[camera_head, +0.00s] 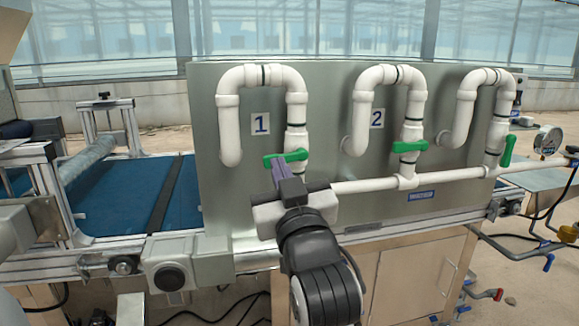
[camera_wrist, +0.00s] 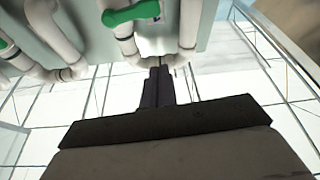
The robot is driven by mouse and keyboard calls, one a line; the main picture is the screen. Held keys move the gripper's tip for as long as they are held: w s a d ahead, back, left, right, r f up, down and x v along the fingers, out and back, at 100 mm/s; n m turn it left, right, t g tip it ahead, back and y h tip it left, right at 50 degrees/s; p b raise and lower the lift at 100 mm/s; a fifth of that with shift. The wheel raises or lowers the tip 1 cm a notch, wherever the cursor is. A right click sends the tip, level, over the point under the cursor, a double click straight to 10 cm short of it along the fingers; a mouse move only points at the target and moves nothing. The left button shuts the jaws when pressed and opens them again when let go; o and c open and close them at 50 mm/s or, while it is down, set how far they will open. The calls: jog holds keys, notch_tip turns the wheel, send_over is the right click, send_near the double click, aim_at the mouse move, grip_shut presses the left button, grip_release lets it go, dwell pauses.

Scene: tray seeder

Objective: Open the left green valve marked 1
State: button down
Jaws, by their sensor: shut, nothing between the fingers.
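The green handle of valve 1 (camera_head: 286,158) lies roughly level across the right leg of the left white pipe bend, right of the plate marked 1 (camera_head: 261,124). My gripper (camera_head: 279,167) is shut and empty, its dark fingertips overlapping the handle's lower left part in the head view. In the wrist view, my shut fingers (camera_wrist: 160,72) point toward a white pipe bend. A green handle (camera_wrist: 132,13), apparently valve 1's, shows above and left of the tips with a gap in the picture. Whether the fingers touch it I cannot tell.
A level green handle (camera_head: 410,146) sits by plate 2 (camera_head: 377,118), and a steep green handle (camera_head: 507,151) is on the right pipe. The grey panel (camera_head: 340,205) stands close behind the pipes. A blue conveyor belt (camera_head: 110,195) runs at left.

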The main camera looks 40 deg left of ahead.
aim_at(286, 158)
jog(key=p+x, duration=0.1)
jog(key=p, duration=0.3)
jog(key=p+x, duration=0.1)
jog(key=p, duration=0.3)
jog(key=shift+a+r, duration=0.15)
jog(key=shift+r, duration=0.15)
jog(key=shift+w+a+p, duration=0.1)
jog(key=shift+w+p, duration=0.05)
jog(key=shift+p, duration=1)
jog(key=w+a+f+p, duration=0.1)
jog(key=w+a+f, duration=0.1)
jog(key=w+a, duration=0.2)
jog(key=shift+w+a+p, duration=0.35)
jog(key=shift+a, duration=0.25)
